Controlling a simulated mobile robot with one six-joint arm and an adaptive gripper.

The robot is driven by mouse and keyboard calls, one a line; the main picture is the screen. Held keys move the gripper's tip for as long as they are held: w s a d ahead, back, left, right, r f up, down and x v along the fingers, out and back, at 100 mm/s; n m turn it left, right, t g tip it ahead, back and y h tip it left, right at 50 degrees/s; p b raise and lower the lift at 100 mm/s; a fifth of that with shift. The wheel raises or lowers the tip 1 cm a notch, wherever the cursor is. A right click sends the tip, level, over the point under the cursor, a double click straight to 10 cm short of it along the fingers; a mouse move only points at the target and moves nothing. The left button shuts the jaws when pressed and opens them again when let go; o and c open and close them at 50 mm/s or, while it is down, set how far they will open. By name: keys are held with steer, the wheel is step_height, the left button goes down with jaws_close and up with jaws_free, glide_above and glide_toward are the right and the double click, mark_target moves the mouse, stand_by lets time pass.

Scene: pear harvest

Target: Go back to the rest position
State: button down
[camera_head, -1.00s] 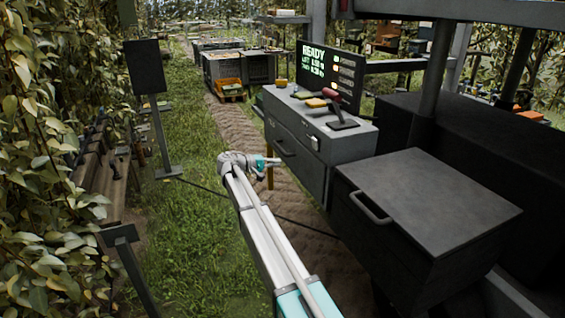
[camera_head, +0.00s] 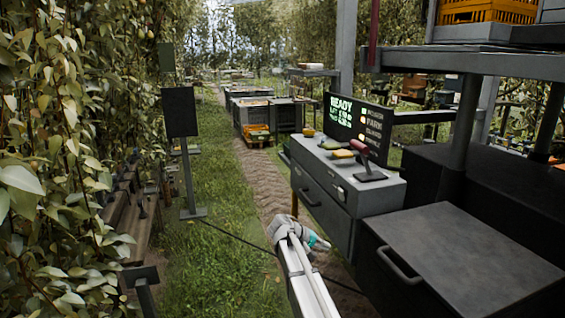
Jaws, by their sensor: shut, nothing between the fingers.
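My gripper (camera_head: 320,244) is at the far end of my arm, low in the middle of the picture. It is small here, with a teal part showing near its tip. It is shut and holds nothing. It hangs over the dirt track, to the left of the grey drawer cabinet (camera_head: 318,205) and apart from it as far as I can tell.
The cabinet carries a READY screen (camera_head: 358,124) and a red-handled device (camera_head: 370,165). A dark box with a handle (camera_head: 465,250) stands at lower right. A post with a dark panel (camera_head: 181,112) and foliage line the left. Grass and track are open ahead. Crates (camera_head: 275,112) stand farther back.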

steer(key=s+d+f+m+g+y, duration=0.1)
steer(key=s+f+y, duration=0.2)
steer(key=s, duration=0.6)
steer(key=s+d+f+g+y, duration=0.1)
steer(key=s+f+y, duration=0.25)
steer(key=s, duration=0.55)
steer(key=s+d+f+m+y, duration=0.15)
steer(key=s+y, duration=0.25)
steer(key=s, duration=0.6)
step_height(320, 180, up, 17)
steer(key=s+a+p, duration=0.1)
steer(key=s+p, duration=0.1)
steer(key=p, duration=1.6)
steer(key=shift+s+a+r+y, duration=0.2)
steer(key=shift+y, duration=0.25)
